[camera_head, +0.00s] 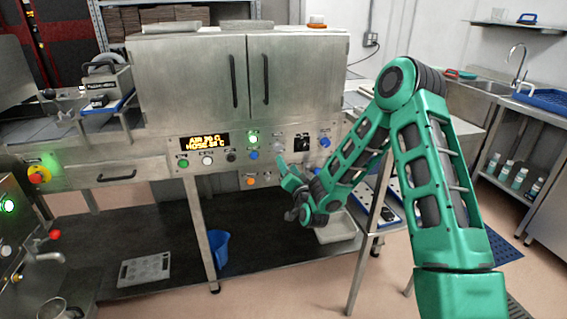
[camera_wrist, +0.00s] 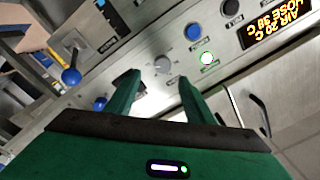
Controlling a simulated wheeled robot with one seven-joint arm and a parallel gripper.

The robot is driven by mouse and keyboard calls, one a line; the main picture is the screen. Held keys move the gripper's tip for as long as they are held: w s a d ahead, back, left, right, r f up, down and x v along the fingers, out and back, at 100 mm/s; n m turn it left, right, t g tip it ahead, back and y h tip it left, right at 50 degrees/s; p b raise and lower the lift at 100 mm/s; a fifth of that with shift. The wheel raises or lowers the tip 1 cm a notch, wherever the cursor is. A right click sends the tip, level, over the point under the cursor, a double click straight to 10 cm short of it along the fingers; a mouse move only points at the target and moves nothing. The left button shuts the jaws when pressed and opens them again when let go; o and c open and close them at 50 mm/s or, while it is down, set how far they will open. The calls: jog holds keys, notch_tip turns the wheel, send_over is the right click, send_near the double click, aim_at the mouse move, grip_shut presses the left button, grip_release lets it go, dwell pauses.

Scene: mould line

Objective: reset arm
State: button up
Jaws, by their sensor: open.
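My green arm reaches from the right across the head view, bent at a high elbow. My gripper (camera_head: 285,172) is in front of the right half of the steel control panel (camera_head: 172,150), and part of the panel is hidden behind it. In the wrist view the two green fingers of my gripper (camera_wrist: 160,92) are apart with nothing between them. They point at the panel near a grey knob (camera_wrist: 162,66), and a lit green button (camera_wrist: 207,57) is just to the right. I cannot tell whether a finger touches the panel.
A steel cabinet (camera_head: 190,78) stands above the panel, doors shut. A lit display (camera_head: 204,142) is on the panel. A blue bucket (camera_head: 219,247) stands below. A blue-ended lever (camera_wrist: 71,76) is left of the fingers. A side bench and sink (camera_head: 478,87) are at right.

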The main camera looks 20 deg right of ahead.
jog(key=shift+s, duration=0.75)
